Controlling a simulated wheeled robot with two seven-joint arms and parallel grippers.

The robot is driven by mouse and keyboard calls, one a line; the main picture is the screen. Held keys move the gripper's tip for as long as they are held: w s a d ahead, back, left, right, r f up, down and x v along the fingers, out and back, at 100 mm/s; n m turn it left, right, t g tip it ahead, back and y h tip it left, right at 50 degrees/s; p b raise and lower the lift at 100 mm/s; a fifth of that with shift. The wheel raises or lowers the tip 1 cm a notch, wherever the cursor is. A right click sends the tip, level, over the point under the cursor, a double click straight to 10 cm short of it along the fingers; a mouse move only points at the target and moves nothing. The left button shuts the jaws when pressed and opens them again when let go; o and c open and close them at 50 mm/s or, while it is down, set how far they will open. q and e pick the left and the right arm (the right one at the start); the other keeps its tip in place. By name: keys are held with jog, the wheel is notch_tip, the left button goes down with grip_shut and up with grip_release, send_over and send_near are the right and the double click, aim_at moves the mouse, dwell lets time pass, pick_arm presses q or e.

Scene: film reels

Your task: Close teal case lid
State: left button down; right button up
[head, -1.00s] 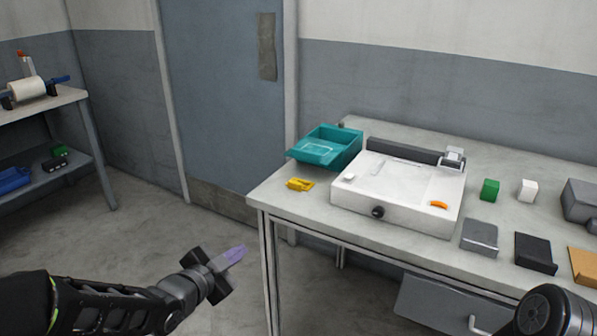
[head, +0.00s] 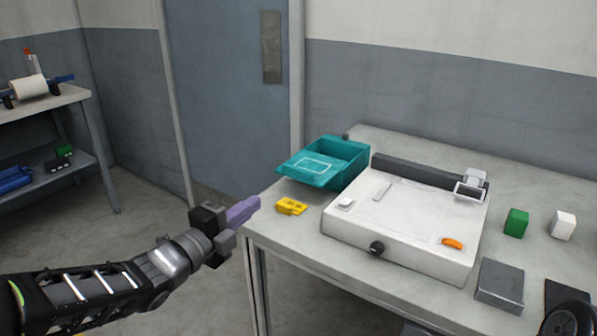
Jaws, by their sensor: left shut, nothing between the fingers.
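The teal case (head: 345,160) stands open at the back left of the table. Its lid (head: 309,170) hangs out to the front left, folded down and reaching to the table's left edge. My left gripper (head: 255,203) has purple fingers that are shut and empty. It is beside the table's left edge, in front of the lid and apart from it. My right gripper is not in view; only a dark part of my right arm shows at the bottom right corner.
A yellow object (head: 291,207) lies on the table (head: 310,238) just in front of the lid. A white machine (head: 405,215) with an orange switch stands right of the case. Green (head: 516,222) and white (head: 563,225) blocks and a grey box (head: 499,285) are farther right.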

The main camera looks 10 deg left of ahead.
pick_arm(q)
jog(key=shift+s+r, duration=0.1)
jog(key=shift+s, duration=0.1)
jog(key=shift+w, duration=0.15)
send_near(311, 167)
jog(key=shift+w+d+r, duration=0.1)
jog(key=shift+w+r, duration=0.25)
jog(key=shift+r, duration=0.35)
jog(key=b+x, duration=0.1)
jog(key=x, duration=0.8)
jog(key=shift+w+d+b, duration=0.1)
jog(key=shift+w+b, duration=0.2)
jog(key=shift+s+r, duration=0.1)
jog(key=shift+r, duration=0.2)
